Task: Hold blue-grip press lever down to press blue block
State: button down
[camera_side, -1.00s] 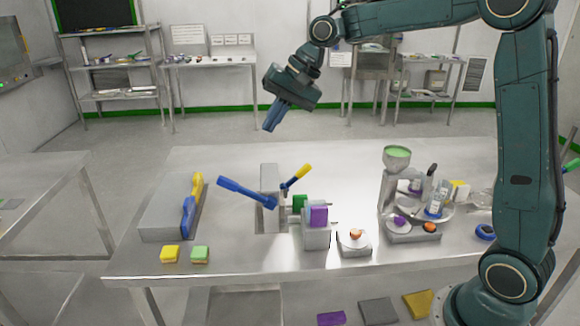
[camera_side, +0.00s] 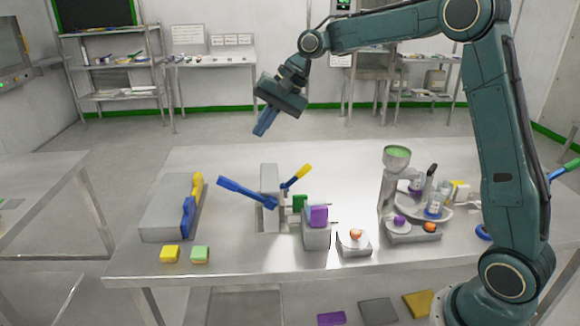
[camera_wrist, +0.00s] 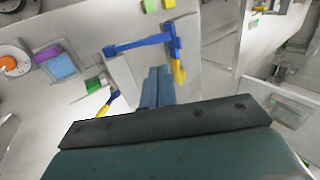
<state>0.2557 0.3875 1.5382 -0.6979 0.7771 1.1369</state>
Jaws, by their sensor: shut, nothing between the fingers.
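The blue-grip lever (camera_side: 247,193) sticks out to the left and upward from the grey press (camera_side: 268,180) on the steel table. It also shows in the wrist view (camera_wrist: 140,44). My gripper (camera_side: 262,133) is shut and empty, in the air above and behind the lever, touching nothing. In the wrist view its fingers (camera_wrist: 157,85) point over the press. A blue face (camera_wrist: 62,67), apparently the blue block, shows beside a purple one (camera_wrist: 47,54) in the wrist view. In the side view a purple block (camera_side: 319,214) sits on the grey stand beside the press; no clear blue shows there.
A yellow-grip lever (camera_side: 297,177) rises on the press's right, near a green block (camera_side: 300,202). Yellow (camera_side: 169,254) and green (camera_side: 200,254) blocks lie in front. A hopper machine (camera_side: 396,180) stands right.

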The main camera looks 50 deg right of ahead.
aim_at(227, 179)
jog(key=x, duration=1.3)
jog(key=shift+w+a+f, duration=0.1)
jog(key=shift+f, duration=0.2)
jog(key=shift+w+a+f, duration=0.1)
jog(key=shift+w, duration=0.05)
jog(key=shift+w+a+f+g+h, duration=0.3)
jog(key=shift+a+f+g+h, duration=0.05)
jog(key=shift+f+g+h, duration=0.15)
jog(key=shift+w+a+f+g+h, duration=0.3)
jog(key=shift+a+f+g+h, duration=0.05)
jog(key=shift+f+g+h, duration=0.15)
jog(key=shift+w+a+f+g+h, duration=0.2)
jog(key=shift+f+g+h, duration=0.05)
jog(key=shift+f, duration=0.2)
jog(key=shift+w+a+f+g+h, duration=0.2)
jog(key=shift+f+g+h, duration=0.05)
jog(key=shift+f, duration=0.15)
jog(key=shift+w+a+f, duration=0.15)
jog(key=shift+f, duration=0.65)
jog(key=shift+w+a+f, duration=0.15)
jog(key=shift+f, duration=0.65)
jog(key=shift+w+a+f, duration=0.15)
jog(key=shift+a+f, duration=0.05)
jog(key=shift+f, duration=0.6)
jog(key=shift+r, duration=0.1)
notch_tip(227, 179, up, 15)
jog(key=w, duration=0.1)
jog(key=shift+a, duration=0.45)
